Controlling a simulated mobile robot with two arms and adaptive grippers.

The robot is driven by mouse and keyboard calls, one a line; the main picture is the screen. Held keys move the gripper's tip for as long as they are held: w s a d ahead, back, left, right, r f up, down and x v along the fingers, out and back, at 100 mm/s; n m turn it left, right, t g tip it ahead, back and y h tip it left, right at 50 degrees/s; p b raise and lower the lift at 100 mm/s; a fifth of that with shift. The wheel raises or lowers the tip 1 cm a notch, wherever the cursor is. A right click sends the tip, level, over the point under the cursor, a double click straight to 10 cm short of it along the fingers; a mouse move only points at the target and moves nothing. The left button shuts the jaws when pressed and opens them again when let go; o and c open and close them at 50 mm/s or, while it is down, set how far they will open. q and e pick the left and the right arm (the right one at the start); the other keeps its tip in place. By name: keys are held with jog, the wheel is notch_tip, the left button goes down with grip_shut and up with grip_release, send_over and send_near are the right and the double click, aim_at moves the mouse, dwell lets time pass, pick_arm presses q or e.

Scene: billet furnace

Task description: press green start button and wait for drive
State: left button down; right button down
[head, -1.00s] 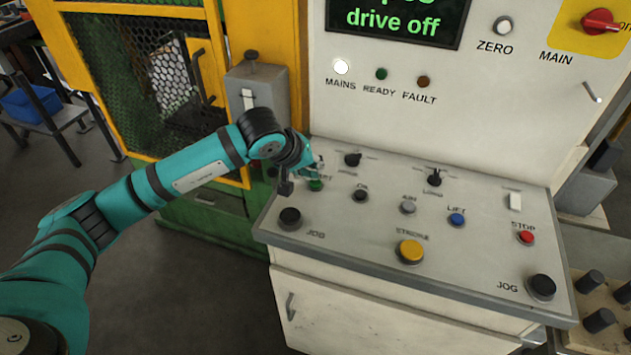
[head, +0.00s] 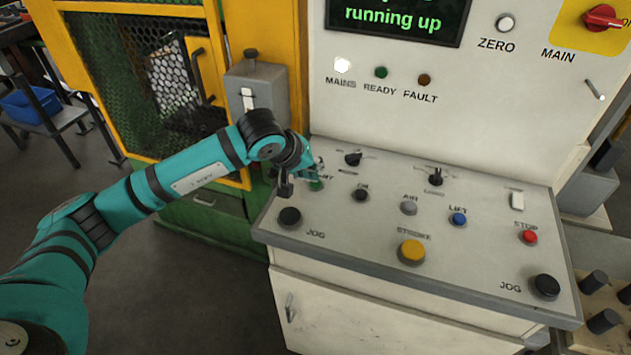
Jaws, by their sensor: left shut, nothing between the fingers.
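The green start button (head: 316,185) is at the far left of the sloping control panel (head: 350,228), partly hidden by my left gripper. My left gripper (head: 302,184) is shut and empty, with its tip right at the button; I cannot tell whether it is touching. The display (head: 398,18) above reads "running up" in green letters. The white MAINS lamp (head: 342,65) is lit. The green READY lamp (head: 381,72) and the FAULT lamp (head: 424,80) look dark. My right gripper is not in view.
The panel also carries black JOG buttons (head: 289,216), a yellow STROKE button (head: 411,251), a blue LIFT button (head: 458,219) and a red STOP button (head: 529,237). A grey box with a lever (head: 257,105) and a yellow-framed mesh guard (head: 148,75) stand behind my left arm.

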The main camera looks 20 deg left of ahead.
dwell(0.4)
pick_arm(q)
jog(key=shift+r, duration=0.8)
jog(key=shift+r, duration=0.1)
jog(key=shift+r+p, duration=1.25)
jog(key=shift+r, duration=1.15)
